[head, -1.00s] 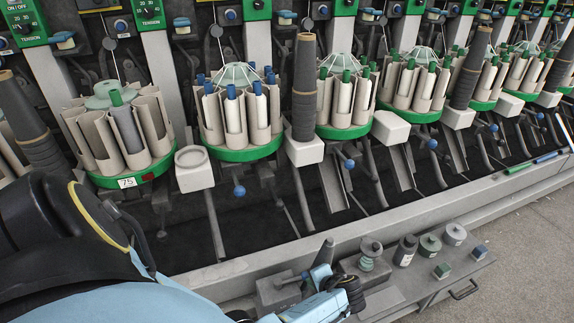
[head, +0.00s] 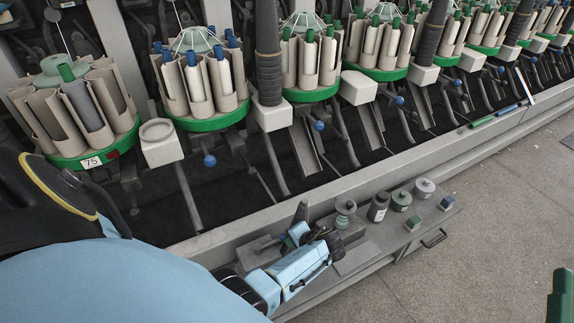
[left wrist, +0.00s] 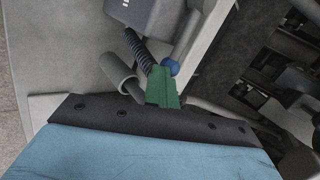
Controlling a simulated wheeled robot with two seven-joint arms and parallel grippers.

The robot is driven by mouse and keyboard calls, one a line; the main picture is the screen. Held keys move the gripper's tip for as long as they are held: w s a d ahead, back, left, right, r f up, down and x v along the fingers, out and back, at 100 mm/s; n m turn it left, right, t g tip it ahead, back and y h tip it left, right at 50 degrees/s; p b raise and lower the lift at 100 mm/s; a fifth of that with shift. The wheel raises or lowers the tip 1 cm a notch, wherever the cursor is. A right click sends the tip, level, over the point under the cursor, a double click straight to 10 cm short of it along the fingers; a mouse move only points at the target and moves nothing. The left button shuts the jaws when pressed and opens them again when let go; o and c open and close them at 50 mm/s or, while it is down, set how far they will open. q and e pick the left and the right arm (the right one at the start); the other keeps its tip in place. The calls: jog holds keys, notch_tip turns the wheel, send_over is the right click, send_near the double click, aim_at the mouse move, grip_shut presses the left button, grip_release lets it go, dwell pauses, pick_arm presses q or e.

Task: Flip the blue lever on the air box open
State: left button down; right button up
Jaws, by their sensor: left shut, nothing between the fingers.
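My left gripper (head: 291,238) is low at the left end of the bench shelf, its light blue hand beside a grey box (head: 248,252). In the left wrist view its green fingers (left wrist: 163,86) are together with nothing held. A small rounded blue piece (left wrist: 171,67), likely the blue lever, shows just beyond the fingertips and is partly covered by them. I cannot tell whether they touch. A grey housing (left wrist: 150,14), likely the air box, is above, with a dark coiled spring or hose (left wrist: 138,49) below it. The lever is hidden in the head view. My right gripper is not seen.
The cone winder with green trays (head: 205,119) stands behind. A green upright piece (head: 560,295) is cut off at the right edge.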

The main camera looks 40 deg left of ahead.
pick_arm(q)
jog(key=shift+w+r, duration=0.1)
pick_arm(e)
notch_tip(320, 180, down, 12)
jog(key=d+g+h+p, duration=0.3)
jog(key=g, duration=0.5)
pick_arm(q)
jog(key=d+f+p+v, duration=0.1)
jog(key=v, duration=0.5)
jog(key=s+p+v, duration=0.1)
jog(key=p+v, duration=0.1)
jog(key=v, duration=0.5)
jog(key=shift+d+f, duration=0.35)
jog(key=shift+d, duration=0.1)
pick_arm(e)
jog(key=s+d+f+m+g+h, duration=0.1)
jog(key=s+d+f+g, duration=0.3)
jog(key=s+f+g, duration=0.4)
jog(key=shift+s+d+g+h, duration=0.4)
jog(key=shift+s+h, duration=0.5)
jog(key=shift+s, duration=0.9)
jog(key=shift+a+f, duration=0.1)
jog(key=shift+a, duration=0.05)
